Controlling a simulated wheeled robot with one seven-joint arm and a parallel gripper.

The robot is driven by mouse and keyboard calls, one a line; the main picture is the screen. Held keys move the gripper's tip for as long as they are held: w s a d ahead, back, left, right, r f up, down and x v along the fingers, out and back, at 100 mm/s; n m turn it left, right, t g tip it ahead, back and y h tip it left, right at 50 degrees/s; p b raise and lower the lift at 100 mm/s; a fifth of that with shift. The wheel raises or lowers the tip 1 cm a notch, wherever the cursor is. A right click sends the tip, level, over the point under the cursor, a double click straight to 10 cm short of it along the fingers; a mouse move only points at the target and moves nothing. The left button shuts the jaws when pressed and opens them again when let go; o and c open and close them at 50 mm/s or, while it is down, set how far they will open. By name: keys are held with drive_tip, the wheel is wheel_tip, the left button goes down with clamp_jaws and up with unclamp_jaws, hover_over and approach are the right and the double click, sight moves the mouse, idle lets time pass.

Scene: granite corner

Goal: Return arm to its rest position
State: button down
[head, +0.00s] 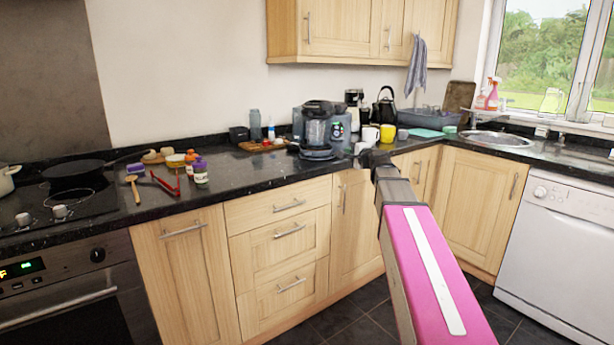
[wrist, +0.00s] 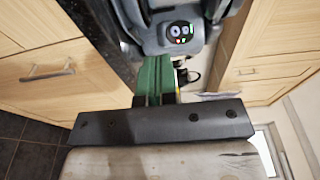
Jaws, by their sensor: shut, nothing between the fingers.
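My arm (head: 420,255), with a pink link and a white stripe, reaches out from the lower right in the head view. Its end, my gripper (head: 362,157), is at the front edge of the dark worktop, beside a grey-blue appliance with a clear jug (head: 317,130). In the wrist view, the green fingers of my gripper (wrist: 154,75) are together with nothing between them. A grey appliance with a lit round dial (wrist: 180,32) shows beyond the fingertips. The exact gap between fingers and appliance is hard to tell.
The worktop (head: 235,178) has a clear stretch left of the jug appliance. A yellow mug (head: 387,134) and black kettle (head: 384,106) stand behind my gripper. Cabinet drawers (head: 288,232) lie below. The dishwasher (head: 556,245) is right of my arm, with dark floor between.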

drive_tip(key=s+a+f+n+g+h, duration=0.15)
drive_tip(key=s+f+n+g, duration=0.35)
drive_tip(key=f, duration=0.7)
drive_tip(key=s+a+f+n+g, duration=0.25)
drive_tip(key=s+f, duration=0.55)
drive_tip(key=f, duration=0.5)
drive_tip(key=s+d+f+n+g+h, duration=0.2)
drive_tip(key=s+d+f+g+h, duration=0.1)
drive_tip(key=s+f, duration=0.5)
drive_tip(key=s+d+f+n+g+h, duration=0.3)
drive_tip(key=s+f, duration=0.6)
drive_tip(key=s, duration=0.3)
drive_tip(key=shift+s+d+f+g+h, duration=0.2)
drive_tip(key=shift+g+h, duration=0.25)
drive_tip(key=shift+g, duration=0.7)
